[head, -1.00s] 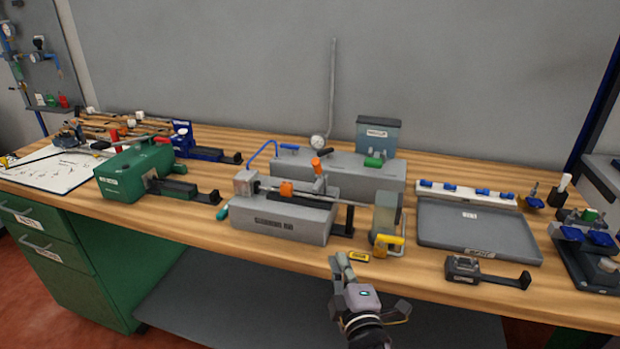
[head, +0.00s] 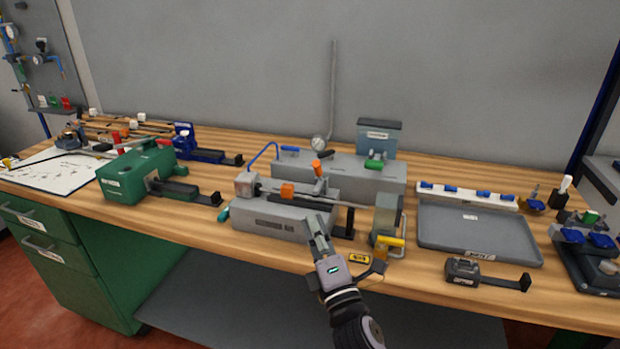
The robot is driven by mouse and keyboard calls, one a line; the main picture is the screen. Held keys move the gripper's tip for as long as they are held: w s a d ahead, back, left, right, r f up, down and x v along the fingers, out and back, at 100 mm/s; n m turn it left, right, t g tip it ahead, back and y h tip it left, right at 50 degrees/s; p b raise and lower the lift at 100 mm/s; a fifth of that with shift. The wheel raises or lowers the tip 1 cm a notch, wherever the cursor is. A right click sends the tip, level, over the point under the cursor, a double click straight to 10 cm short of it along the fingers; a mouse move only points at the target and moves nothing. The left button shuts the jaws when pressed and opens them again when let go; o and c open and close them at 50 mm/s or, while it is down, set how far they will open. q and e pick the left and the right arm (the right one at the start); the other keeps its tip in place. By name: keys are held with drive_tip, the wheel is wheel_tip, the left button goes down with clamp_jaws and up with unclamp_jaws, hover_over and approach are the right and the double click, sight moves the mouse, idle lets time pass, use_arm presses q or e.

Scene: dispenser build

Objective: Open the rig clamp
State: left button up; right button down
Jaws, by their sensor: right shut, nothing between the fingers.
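The grey rig (head: 275,222) stands at the front middle of the bench, with a dark slot on top and a label on its front. A thin rod lies along it, running through an orange block (head: 287,190). An orange-tipped upright handle (head: 317,166) stands just behind the rod; I cannot tell whether this is the clamp lever or whether the clamp is open. My right gripper (head: 319,236) is shut and empty, in front of the rig's right end and covering part of it. I cannot tell if it touches the rig. My left gripper is out of view.
A grey-green block with a yellow handle (head: 391,241) stands close to the right of the gripper. A grey tray (head: 440,240) and a small black clamp-like fixture (head: 464,270) lie further right. A green machine (head: 135,178) is at left. A long grey unit (head: 380,178) stands behind the rig.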

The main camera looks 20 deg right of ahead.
sight(318, 173)
drive_tip(key=p+x, duration=0.1)
drive_tip(key=x, duration=0.2)
drive_tip(key=d+p+x, duration=0.1)
drive_tip(key=x, duration=0.3)
drive_tip(key=d+p+x, duration=0.1)
drive_tip(key=x, duration=0.2)
drive_tip(key=shift+w+r, duration=0.3)
drive_tip(key=shift+r, duration=0.05)
drive_tip(key=shift+w+d+r, duration=0.1)
drive_tip(key=shift+w+d, duration=0.25)
drive_tip(key=shift+d, duration=0.05)
